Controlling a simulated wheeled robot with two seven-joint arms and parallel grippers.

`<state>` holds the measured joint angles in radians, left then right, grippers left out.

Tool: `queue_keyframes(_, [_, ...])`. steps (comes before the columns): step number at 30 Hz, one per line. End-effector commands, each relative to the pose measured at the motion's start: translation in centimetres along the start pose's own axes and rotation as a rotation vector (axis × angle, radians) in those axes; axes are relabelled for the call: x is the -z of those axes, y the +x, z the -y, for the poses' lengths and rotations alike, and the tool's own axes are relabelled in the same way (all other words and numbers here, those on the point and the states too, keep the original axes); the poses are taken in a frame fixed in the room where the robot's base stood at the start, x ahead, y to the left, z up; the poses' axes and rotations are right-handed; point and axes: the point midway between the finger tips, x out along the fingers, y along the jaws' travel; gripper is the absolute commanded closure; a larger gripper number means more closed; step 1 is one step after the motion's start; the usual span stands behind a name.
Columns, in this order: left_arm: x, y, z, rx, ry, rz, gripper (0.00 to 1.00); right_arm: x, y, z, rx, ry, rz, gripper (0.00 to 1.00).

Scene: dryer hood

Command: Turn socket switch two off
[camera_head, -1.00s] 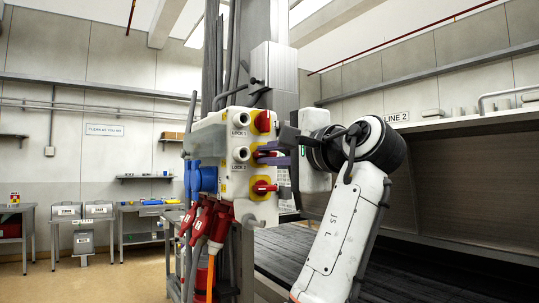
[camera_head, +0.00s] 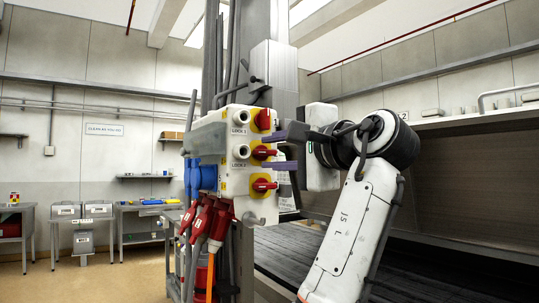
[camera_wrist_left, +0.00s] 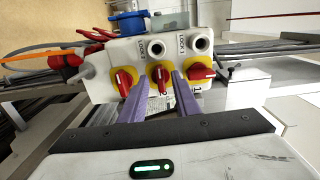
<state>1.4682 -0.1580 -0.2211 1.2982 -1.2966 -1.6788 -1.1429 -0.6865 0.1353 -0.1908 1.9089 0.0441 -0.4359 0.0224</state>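The socket box (camera_head: 235,180) is white, with three red rotary switches on yellow plates down its right face. The middle switch (camera_head: 261,152), marked 2 in the wrist view (camera_wrist_left: 160,75), has its red handle lying sideways in the head view. The top switch (camera_head: 262,120) has its handle upright; the bottom switch (camera_head: 262,185) has its handle sideways. My left gripper (camera_head: 268,152) is open, its purple fingers above and below the middle switch. In the wrist view the fingers stand on either side of that knob, with gaps. My right gripper is not in view.
Blue sockets (camera_head: 203,178) and red plugs (camera_head: 207,220) with cables hang on the box's left side. A grey column (camera_head: 283,95) stands behind it. Two round lock cylinders sit beside the upper switches. A dark slatted surface (camera_head: 300,255) lies to the right.

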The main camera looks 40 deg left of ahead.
Motion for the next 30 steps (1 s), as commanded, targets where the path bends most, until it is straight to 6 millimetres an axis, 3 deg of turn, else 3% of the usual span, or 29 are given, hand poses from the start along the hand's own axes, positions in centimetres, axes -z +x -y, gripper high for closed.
queue_keyframes(6, [0.1, -4.6, -0.1, 0.002, -0.002, -0.004, 0.71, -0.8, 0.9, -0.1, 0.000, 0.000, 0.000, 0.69])
queue_keyframes(12, [0.0, -7.6, -0.1, 0.001, -0.001, -0.001, 0.71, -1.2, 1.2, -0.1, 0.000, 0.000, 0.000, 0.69])
queue_keyframes(18, [0.0, -8.6, 0.0, 0.002, -0.001, -0.001, 0.71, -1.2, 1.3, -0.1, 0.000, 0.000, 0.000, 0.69])
queue_keyframes(30, [0.0, -8.6, 0.0, 0.001, -0.001, 0.000, 0.71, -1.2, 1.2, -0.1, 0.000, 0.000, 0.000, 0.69])
